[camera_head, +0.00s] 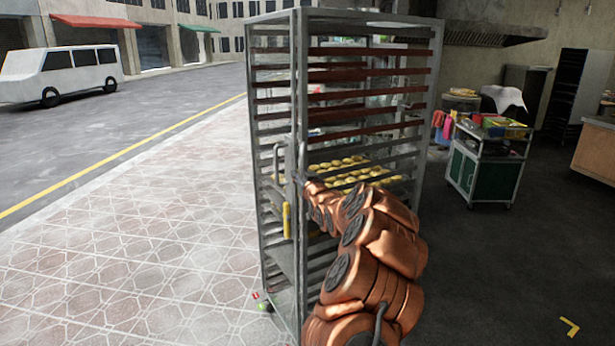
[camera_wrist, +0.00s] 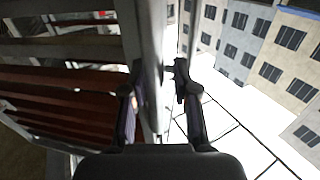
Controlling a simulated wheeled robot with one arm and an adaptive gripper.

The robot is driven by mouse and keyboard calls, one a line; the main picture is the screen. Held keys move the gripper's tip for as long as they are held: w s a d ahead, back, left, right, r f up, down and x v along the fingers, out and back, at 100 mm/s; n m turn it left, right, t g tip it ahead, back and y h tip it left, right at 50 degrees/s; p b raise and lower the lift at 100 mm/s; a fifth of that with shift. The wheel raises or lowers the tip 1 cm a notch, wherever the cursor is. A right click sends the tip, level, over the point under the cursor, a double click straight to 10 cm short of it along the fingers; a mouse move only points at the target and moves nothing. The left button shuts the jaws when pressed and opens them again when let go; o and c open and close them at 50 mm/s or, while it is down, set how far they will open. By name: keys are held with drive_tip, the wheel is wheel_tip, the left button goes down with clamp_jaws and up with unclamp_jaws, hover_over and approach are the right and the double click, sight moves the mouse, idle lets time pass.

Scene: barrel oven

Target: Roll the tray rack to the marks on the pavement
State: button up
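The tray rack (camera_head: 297,120) is a tall grey metal frame with several shelf levels and trays of yellow-brown pieces (camera_head: 350,162). It stands upright in the middle of the head view, with patterned pavement (camera_head: 130,250) at its left. My copper arm reaches to its near post, where my gripper is mostly hidden. In the wrist view, my gripper's (camera_wrist: 160,100) two dark fingers are apart, with a pale upright part of the rack (camera_wrist: 150,40) between them. A bright gap shows beside the right finger; firm contact cannot be made out. I see no pavement marks clearly.
A white van (camera_head: 62,75) stands on the road beyond a yellow line (camera_head: 60,200). A green-sided cart (camera_head: 487,165) and a wooden counter (camera_head: 597,150) are at the right. A yellow corner mark (camera_head: 569,327) lies on the dark floor. The pavement at left is open.

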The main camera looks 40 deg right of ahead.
drive_tip(key=shift+o, duration=1.2)
drive_tip(key=shift+s+d, duration=0.1)
drive_tip(key=shift+d, duration=0.05)
drive_tip(key=shift+s+d+r, duration=0.1)
drive_tip(key=shift+s+d, duration=0.1)
drive_tip(key=shift+d, duration=0.1)
drive_tip(key=shift+a, duration=0.1)
drive_tip(key=v, duration=1.2)
